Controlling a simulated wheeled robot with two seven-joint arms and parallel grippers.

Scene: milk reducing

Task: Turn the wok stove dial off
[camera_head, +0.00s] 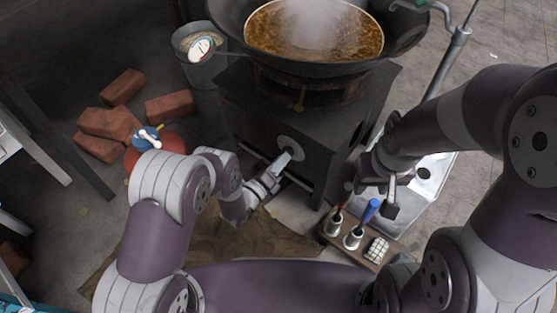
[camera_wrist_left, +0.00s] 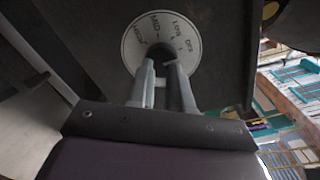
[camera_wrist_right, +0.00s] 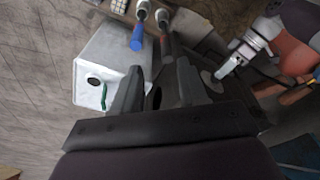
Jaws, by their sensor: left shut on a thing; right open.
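The wok stove (camera_head: 330,125) is a dark box with a large wok (camera_head: 235,25) of steaming brown liquid on top. Its round dial (camera_head: 291,146) is on the front face. In the left wrist view the pale dial plate (camera_wrist_left: 133,50) shows HIGH, MID, LOW and OFF marks. My left gripper (camera_head: 283,161) is at the dial, and its fingers (camera_wrist_left: 163,70) are shut on the knob, which they mostly hide. The knob's exact setting cannot be read. My right gripper (camera_head: 390,200) is open and empty, right of the stove; it also shows in the right wrist view (camera_wrist_right: 155,72).
A small wooden stand (camera_head: 335,243) with two cups holding a blue-handled and a red-handled tool is below the right gripper. A metal box (camera_wrist_right: 105,70) is beside it. A bucket (camera_head: 197,75), bricks (camera_head: 112,125) and a red gas cylinder (camera_head: 172,141) are at left.

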